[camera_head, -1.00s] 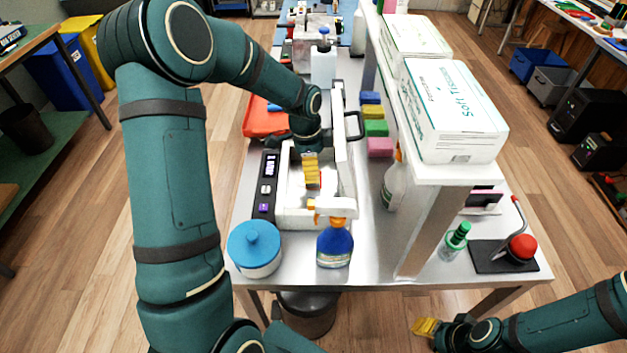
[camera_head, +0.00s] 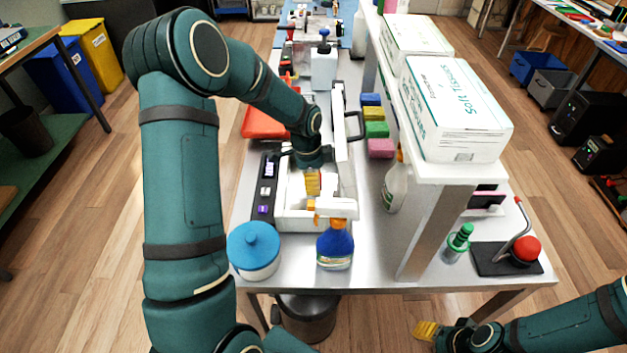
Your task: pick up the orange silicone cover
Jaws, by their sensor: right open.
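No phone cover can be picked out for certain. A flat orange-red piece (camera_head: 262,122) lies on the table left of my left forearm, and I cannot tell if it is a tray or the cover. My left gripper (camera_head: 312,186) points down into an open white box-like device (camera_head: 291,212) with its lid raised on the right. Its yellow fingertips look close together, and whether they hold anything is hidden. My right gripper (camera_head: 424,329) is open, low at the right, beyond the table's front edge and far from the device.
A blue-lidded tub (camera_head: 254,250) and a blue spray bottle (camera_head: 335,246) stand in front of the device. Coloured sponges (camera_head: 376,129) lie to its right. A shelf with tissue boxes (camera_head: 455,110) overhangs the right side. A red-knobbed press (camera_head: 525,249) stands at front right.

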